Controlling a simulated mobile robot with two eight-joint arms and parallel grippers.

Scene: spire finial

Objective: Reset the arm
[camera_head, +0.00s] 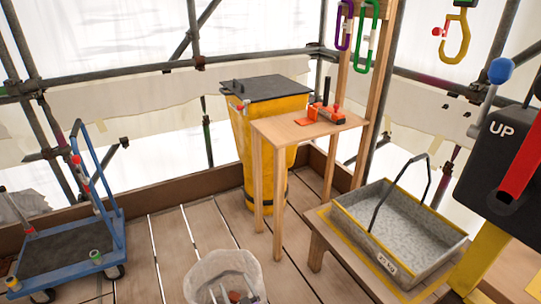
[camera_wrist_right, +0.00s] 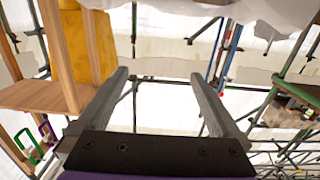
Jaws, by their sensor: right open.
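My right gripper (camera_wrist_right: 172,80) shows in the right wrist view, its two grey fingers spread wide apart. The space between the fingers is empty, and no object touches them. Behind them are scaffold tubes and white sheeting. I cannot make out the right gripper in the head view. My left gripper is in neither view.
A wooden stand (camera_head: 290,127) holds an orange-red tool (camera_head: 322,113) beside a yellow bin (camera_head: 262,199). A grey tub (camera_head: 432,241) sits on a low bench (camera_head: 322,238). A black "UP" control box (camera_head: 490,160) stands right; a blue trolley (camera_head: 65,245), left. Plank floor between is partly clear.

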